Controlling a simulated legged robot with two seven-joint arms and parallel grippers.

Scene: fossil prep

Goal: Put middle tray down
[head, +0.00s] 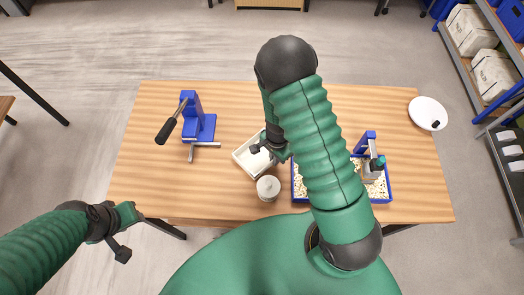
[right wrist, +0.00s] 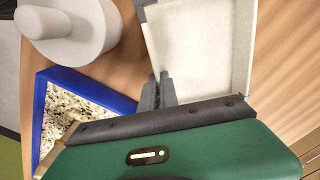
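The white rectangular tray (head: 254,163) is near the middle of the table, left of the blue-rimmed box. It looks empty in the right wrist view (right wrist: 205,45). My right gripper (head: 262,146) is at the tray's right side. In the right wrist view its two fingers (right wrist: 158,91) are close together on the tray's wall. Whether the tray rests on the table or is slightly above it I cannot tell. My left gripper (head: 128,231) is off the table's front left, away from the tray; its finger gap is unclear.
A white round container (head: 268,189) stands just in front of the tray. A blue box of pale granules (head: 384,189) is to the right, partly hidden by my arm. The wooden table's (head: 150,190) front left is clear.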

